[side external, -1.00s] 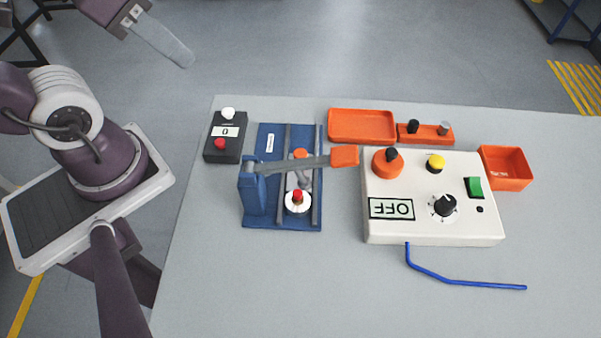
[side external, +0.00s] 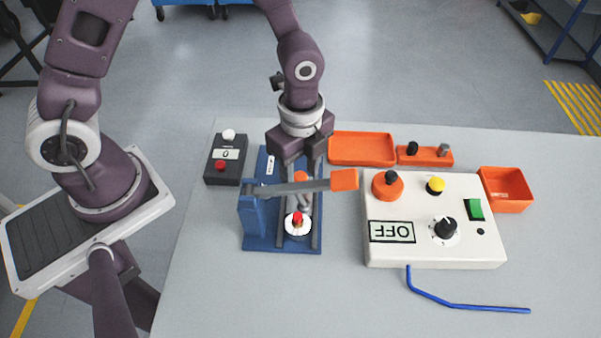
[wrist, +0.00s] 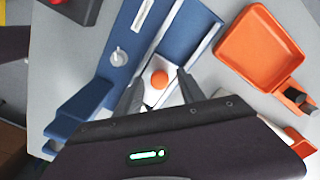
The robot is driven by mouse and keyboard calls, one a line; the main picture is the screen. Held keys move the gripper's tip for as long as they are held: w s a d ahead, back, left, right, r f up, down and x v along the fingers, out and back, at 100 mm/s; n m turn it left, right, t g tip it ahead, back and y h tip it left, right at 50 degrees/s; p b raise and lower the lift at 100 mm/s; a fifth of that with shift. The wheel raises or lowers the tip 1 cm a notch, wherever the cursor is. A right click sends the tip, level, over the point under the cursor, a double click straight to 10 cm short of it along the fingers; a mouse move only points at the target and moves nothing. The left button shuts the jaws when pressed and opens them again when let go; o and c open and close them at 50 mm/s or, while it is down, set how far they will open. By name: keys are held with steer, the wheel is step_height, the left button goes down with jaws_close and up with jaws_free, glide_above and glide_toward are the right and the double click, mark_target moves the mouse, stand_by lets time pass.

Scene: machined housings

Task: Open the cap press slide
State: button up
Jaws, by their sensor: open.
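The cap press has a blue base (side external: 262,238) with two grey rails, a blue post (side external: 251,215) and a grey lever with an orange handle (side external: 344,180) reaching to the right. An orange knob (side external: 300,177) sits between the rails; in the wrist view the orange knob (wrist: 159,79) shows on a pale carriage. A white round piece with a red top (side external: 298,222) sits nearer the front of the rails. My gripper (wrist: 160,98) is open, pointing down over the back of the press, with one finger on each side of the knob. Contact with the knob cannot be told.
A white control box (side external: 410,255) marked OFF stands right of the press. A dark counter box (side external: 225,160) is at left. A blue bent rod (side external: 465,306) lies in front.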

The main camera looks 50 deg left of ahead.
steer(key=shift+f, duration=0.65)
jaws_close()
steer(key=shift+r, duration=0.1)
stand_by(0.8)
